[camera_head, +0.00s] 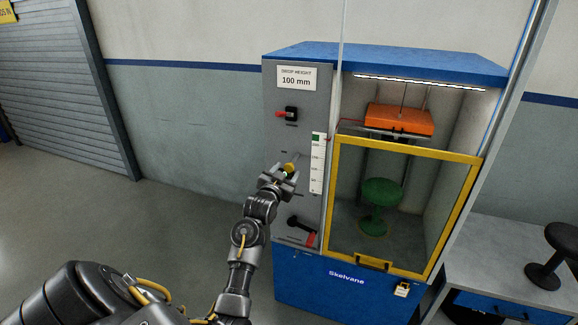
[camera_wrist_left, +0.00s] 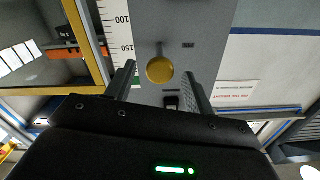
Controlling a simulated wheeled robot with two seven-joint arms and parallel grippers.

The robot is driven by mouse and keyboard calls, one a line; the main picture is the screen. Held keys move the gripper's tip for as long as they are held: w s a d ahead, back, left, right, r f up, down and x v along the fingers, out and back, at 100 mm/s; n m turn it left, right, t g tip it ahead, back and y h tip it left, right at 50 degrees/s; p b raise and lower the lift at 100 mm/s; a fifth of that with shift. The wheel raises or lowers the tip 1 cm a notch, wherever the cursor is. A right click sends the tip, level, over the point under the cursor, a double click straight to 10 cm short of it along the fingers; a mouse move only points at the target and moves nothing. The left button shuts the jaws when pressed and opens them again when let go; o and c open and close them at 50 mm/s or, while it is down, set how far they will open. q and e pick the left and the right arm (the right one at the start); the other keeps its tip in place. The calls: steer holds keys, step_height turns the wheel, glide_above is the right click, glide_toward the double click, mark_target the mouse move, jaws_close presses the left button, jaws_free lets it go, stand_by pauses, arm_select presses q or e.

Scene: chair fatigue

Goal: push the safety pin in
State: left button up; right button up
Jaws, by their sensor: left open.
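The safety pin appears to be the yellow round knob (camera_head: 290,168) on a thin stem at the grey control panel (camera_head: 283,141) of the blue machine. In the left wrist view the knob (camera_wrist_left: 160,69) stands out from the panel, between the fingers. My left gripper (camera_head: 284,174) is open in front of the panel at the knob. In the left wrist view its two fingers (camera_wrist_left: 159,80) lie on either side of the knob with visible gaps. How deep the pin sits is hidden. My right gripper is not in view.
A side bench with a black stool (camera_head: 556,258) stands right. Floor at left is clear.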

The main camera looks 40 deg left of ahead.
arm_select(q)
steer(key=shift+x, duration=1.5)
